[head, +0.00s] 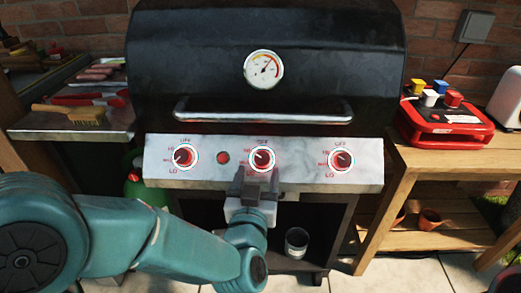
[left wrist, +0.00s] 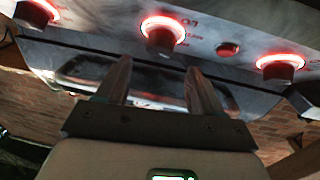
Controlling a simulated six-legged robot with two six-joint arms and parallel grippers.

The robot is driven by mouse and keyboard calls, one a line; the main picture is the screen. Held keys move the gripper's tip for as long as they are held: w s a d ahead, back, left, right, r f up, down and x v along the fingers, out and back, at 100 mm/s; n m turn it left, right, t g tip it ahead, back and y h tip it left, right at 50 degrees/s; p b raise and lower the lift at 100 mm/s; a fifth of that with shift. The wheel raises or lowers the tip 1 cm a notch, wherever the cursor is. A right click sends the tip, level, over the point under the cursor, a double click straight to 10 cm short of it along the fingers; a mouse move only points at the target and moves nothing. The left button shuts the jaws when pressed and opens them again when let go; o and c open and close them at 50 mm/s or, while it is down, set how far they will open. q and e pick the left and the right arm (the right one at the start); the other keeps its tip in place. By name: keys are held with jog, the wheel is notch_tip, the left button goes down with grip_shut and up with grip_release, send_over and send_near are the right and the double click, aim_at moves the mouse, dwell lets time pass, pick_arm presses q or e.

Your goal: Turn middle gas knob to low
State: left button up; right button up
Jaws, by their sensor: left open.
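The middle gas knob (head: 263,159) sits on the grill's silver control panel (head: 213,172), under the lid handle. Its white mark points up and to the left; OFF is printed above it. In the left wrist view the middle knob (left wrist: 162,37) has a glowing red ring and lies beyond the fingertips, roughly between them. My left gripper (head: 257,178) is just below the middle knob in the head view, fingers pointing up to the panel. The left wrist view shows its two fingers (left wrist: 157,75) apart with nothing between them. My right gripper is not in view.
A left knob (head: 184,156), a right knob (head: 341,160) and a red button (head: 223,157) share the panel. A metal cup (head: 297,242) stands on the shelf below. A red device (head: 445,125) sits on the wooden table at right. Food and a brush (head: 75,113) lie on the left shelf.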

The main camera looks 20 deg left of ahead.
aim_at(261, 160)
pick_arm(q)
jog(key=w, duration=0.3)
jog(key=w+a, duration=0.1)
jog(key=w, duration=0.1)
jog(key=shift+w+f, duration=0.2)
jog(key=shift+w, duration=0.1)
jog(key=c, duration=1.1)
jog(key=shift+o, duration=0.2)
